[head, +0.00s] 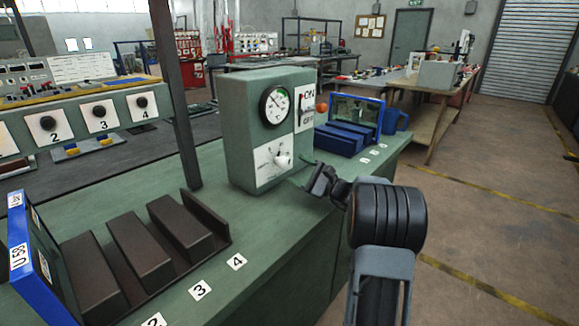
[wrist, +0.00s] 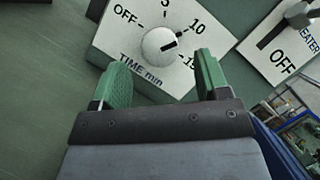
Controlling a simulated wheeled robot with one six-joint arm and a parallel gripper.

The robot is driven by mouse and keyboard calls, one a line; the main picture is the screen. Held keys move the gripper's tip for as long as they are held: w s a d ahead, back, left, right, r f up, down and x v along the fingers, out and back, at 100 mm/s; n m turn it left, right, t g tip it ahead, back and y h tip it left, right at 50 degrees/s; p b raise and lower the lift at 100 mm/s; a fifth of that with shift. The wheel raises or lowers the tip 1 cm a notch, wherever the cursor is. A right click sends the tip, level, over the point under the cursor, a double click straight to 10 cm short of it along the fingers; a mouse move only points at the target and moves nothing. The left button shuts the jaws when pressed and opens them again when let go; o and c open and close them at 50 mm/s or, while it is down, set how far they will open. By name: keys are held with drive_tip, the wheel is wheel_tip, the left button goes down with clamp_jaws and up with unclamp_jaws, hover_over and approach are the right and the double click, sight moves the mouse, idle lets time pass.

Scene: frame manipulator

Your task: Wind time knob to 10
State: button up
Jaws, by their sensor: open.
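The time knob (wrist: 155,41) is a round white knob on a white plate marked OFF, 5, 10, 15 and "TIME min" (wrist: 119,48). Its dark mark points right in the wrist view, apparently between the 10 and 15 marks. In the head view the knob (head: 283,161) is low on the front of the grey-green box (head: 239,140). My gripper (wrist: 161,60) is open and empty, its green fingers to either side of the knob in the picture. How far the tips are from the knob is hard to tell. In the head view my gripper (head: 302,178) is near the plate.
A round gauge (head: 274,106) sits above the time plate. Beside it is an ON/OFF heater switch plate (head: 306,107) with an orange-tipped lever (head: 321,107). A blue rack (head: 345,139) stands behind, and a dark slotted holder (head: 140,250) lies at the left on the bench.

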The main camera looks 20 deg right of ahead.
drive_tip(key=shift+v, duration=1.35)
